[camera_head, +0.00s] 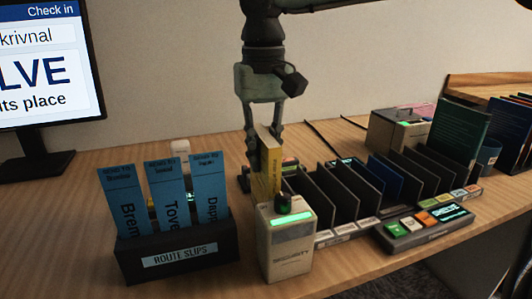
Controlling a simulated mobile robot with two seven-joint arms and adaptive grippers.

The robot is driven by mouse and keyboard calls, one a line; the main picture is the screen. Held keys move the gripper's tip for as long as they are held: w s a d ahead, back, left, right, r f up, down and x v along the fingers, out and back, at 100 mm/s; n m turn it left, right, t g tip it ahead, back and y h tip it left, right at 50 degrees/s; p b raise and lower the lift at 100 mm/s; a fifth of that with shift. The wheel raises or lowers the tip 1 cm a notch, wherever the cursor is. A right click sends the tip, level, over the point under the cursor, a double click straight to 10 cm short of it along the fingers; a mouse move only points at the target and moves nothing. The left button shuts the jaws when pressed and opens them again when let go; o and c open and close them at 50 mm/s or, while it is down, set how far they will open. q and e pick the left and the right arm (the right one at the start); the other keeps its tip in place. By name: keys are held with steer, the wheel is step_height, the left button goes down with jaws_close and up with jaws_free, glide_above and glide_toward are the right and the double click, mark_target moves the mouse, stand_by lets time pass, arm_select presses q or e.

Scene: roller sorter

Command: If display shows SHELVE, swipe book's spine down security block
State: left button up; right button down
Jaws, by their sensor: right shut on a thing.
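My right gripper (264,148) comes down from the top and is shut on a thin yellow book (271,168). The book is upright, just behind the security block (290,248); I cannot tell whether they touch. The block is a beige box with a lit green strip and a dark knob on top. The book's lower part is hidden behind the block. The display (42,65) at the left is cut off by the frame edge; it shows "Check in", "krivnal", large letters "LVE" and "its place". My left gripper is not in view.
A black "ROUTE SLIPS" holder (180,252) with blue slips stands left of the block. A row of dark dividers (345,188) with some books stands to the right. A button panel (424,226) lies in front of it. The table's front left is clear.

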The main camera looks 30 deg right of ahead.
mark_target(262, 133)
steer(key=shift+w, duration=0.35)
step_height(262, 133, up, 3)
steer(key=p, duration=0.2)
steer(key=shift+r+p, duration=0.15)
steer(key=shift+p, duration=0.2)
step_height(262, 133, up, 3)
steer(key=shift+r+p, duration=0.1)
steer(key=shift+p, duration=0.9)
steer(key=shift+r, duration=2.8)
steer(key=shift+r, duration=0.1)
